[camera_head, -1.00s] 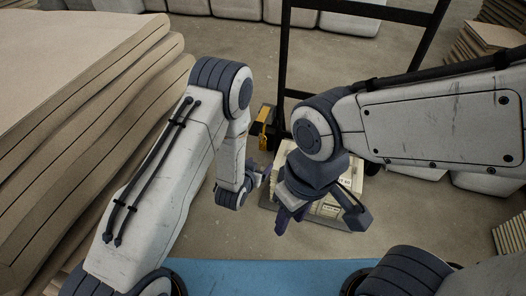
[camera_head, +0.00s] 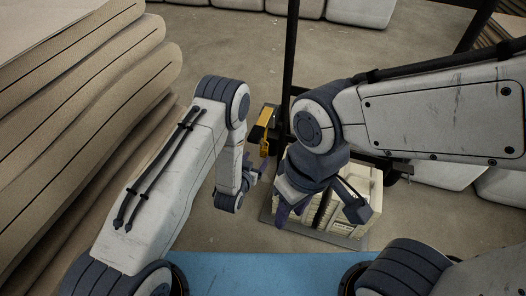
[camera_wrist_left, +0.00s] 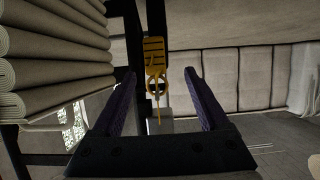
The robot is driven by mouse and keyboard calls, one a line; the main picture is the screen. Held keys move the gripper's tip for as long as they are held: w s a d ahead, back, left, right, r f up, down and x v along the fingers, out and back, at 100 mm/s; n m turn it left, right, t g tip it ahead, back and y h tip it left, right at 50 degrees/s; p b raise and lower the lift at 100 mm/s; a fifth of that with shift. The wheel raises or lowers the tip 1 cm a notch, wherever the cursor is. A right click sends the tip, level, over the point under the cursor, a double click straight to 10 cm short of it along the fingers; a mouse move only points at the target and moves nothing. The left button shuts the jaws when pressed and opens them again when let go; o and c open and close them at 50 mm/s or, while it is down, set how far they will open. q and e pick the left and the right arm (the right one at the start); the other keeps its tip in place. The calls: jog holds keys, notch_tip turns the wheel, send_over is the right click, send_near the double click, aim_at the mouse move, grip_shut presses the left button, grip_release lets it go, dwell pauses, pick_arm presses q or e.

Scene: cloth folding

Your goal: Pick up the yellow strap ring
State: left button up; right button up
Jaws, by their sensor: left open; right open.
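The yellow strap piece (camera_head: 265,121) hangs by the dark upright post, just beyond my left gripper (camera_head: 257,171) in the head view. In the left wrist view the yellow strap ring (camera_wrist_left: 156,82) hangs below a slotted yellow buckle, with a thin yellow tail under it. It appears between the two purple fingers of my left gripper (camera_wrist_left: 160,76), which are open and empty. Whether the ring lies between the fingers in depth or beyond them, I cannot tell. My right gripper (camera_head: 318,207) is open and empty in front of the pale crate.
A pale boxy load (camera_head: 348,215) sits on a low grey platform of a black-framed cart (camera_head: 290,55). Stacked tan sheets (camera_head: 90,80) fill the left side. White padded blocks (camera_head: 360,12) line the back. Bare concrete floor lies left of the cart.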

aim_at(263, 151)
pick_arm(q)
jog(key=shift+x, duration=1.1)
jog(key=b+x, duration=0.4)
jog(key=shift+w+d+f, duration=0.1)
jog(key=shift+d, duration=0.35)
jog(key=shift+w, duration=0.35)
pick_arm(e)
notch_tip(263, 151, down, 5)
jog(key=shift+f, duration=0.1)
pick_arm(q)
jog(key=shift+d, duration=0.1)
grip_shut()
